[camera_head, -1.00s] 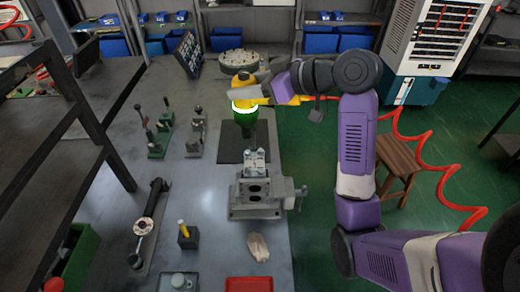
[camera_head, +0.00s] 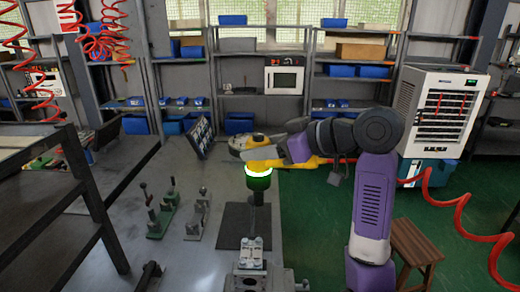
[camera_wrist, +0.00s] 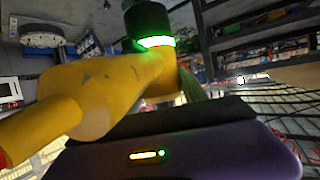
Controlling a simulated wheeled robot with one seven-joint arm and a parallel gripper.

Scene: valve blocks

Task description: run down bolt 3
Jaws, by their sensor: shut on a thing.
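The block is clamped in a grey vise (camera_head: 268,281) at the bottom edge of the head view, with silver bolts on top. I cannot tell which one is bolt 3, or whether the spindle touches a bolt. In the wrist view the tool's yellow body (camera_wrist: 95,92) runs across the picture, its ring glowing at the top; the block is not seen there.
A dark mat (camera_head: 238,226) lies on the bench behind the vise. Green and grey lever clamps (camera_head: 162,212) stand to the left. A round flange (camera_head: 250,145) and a dark panel (camera_head: 200,137) stand farther back. A wooden stool (camera_head: 415,243) is at the right.

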